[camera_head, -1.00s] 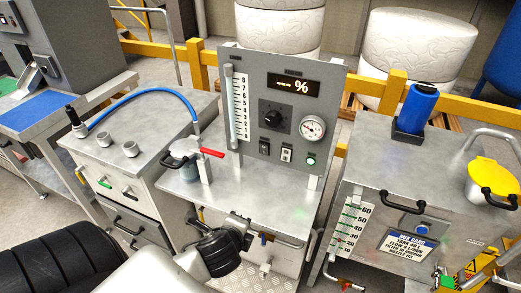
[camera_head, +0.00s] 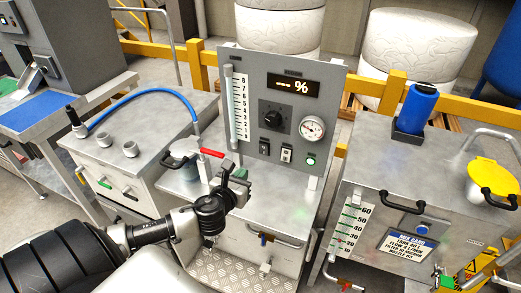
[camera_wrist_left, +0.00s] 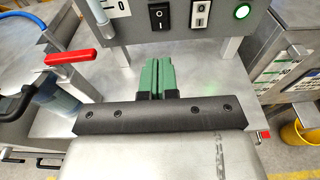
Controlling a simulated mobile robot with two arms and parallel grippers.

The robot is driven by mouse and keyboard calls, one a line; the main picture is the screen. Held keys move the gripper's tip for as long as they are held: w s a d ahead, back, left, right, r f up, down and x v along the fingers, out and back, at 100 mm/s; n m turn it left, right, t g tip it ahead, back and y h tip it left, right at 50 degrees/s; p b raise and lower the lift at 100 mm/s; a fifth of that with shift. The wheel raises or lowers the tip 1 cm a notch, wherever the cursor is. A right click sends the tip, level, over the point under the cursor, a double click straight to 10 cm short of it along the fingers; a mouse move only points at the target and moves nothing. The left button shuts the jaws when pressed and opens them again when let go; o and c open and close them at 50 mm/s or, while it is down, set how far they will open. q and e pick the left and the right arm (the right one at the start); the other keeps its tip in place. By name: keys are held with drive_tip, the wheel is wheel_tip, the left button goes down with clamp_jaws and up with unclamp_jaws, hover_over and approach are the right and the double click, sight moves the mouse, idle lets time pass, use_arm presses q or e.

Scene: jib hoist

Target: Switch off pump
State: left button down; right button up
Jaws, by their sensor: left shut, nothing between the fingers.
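The grey control panel (camera_head: 295,105) stands upright at the back of the steel bench. I cannot read which one belongs to the pump.
A red-handled valve (camera_head: 211,153) stands left of my gripper and shows in the left wrist view (camera_wrist_left: 70,57). The panel carries a dial knob (camera_head: 272,118), a gauge (camera_head: 312,128) and a lit display (camera_head: 293,86). The bench top (camera_head: 285,200) right of my gripper is clear.

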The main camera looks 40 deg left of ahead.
sight(264, 146)
use_arm(q)
drive_tip(key=x, duration=0.4)
drive_tip(key=p+x, duration=0.1)
drive_tip(key=x, duration=0.4)
drive_tip(key=r+p+x, duration=0.1)
drive_tip(key=x, duration=0.3)
drive_tip(key=shift+w, duration=0.4)
